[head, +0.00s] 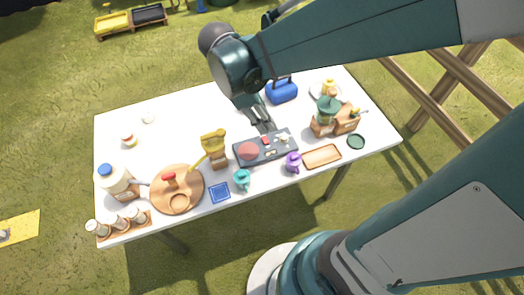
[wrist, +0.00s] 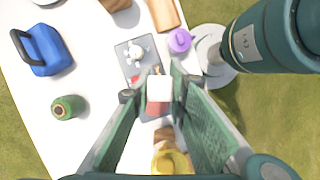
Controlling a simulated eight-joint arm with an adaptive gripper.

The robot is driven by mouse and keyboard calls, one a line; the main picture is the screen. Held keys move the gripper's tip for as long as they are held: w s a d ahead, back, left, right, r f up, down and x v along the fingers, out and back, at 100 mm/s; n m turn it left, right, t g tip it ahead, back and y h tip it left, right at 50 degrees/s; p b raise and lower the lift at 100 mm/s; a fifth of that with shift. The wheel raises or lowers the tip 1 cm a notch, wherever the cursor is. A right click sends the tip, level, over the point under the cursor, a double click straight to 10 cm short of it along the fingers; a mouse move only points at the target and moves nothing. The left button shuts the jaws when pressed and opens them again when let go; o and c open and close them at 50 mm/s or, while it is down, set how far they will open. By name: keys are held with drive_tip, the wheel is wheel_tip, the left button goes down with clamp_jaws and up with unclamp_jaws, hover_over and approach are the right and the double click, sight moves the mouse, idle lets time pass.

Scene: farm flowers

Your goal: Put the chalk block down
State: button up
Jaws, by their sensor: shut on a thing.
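The chalk block (wrist: 160,88) is a small whitish block in the wrist view, between the tips of my gripper (wrist: 160,95). The fingers are shut on it. In the head view my gripper (head: 263,125) reaches down at the back edge of a dark grey tray (head: 281,153); the block cannot be made out there. In the wrist view the block overlaps the grey tray (wrist: 123,57) and a reddish piece on it. I cannot tell whether the block touches the tray.
The tray holds a reddish round piece (head: 249,150) and small white and red pieces. A purple mug (head: 293,162), teal mug (head: 241,179) and yellow-topped grinder (head: 214,148) stand close by. A blue case (head: 282,91) is behind.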

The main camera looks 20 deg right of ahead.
drive_tip(key=s+a+f, duration=0.2)
drive_tip(key=s, duration=0.6)
wheel_tip(320, 180, down, 4)
drive_tip(key=shift+f, duration=0.25)
idle(0.3)
drive_tip(key=shift+f, duration=0.1)
drive_tip(key=shift+f+b, duration=1.1)
drive_tip(key=shift+f, duration=1.75)
drive_tip(key=shift+f, duration=0.1)
drive_tip(key=shift+f+b, duration=0.7)
drive_tip(key=shift+f, duration=1.25)
drive_tip(key=shift+f, duration=0.15)
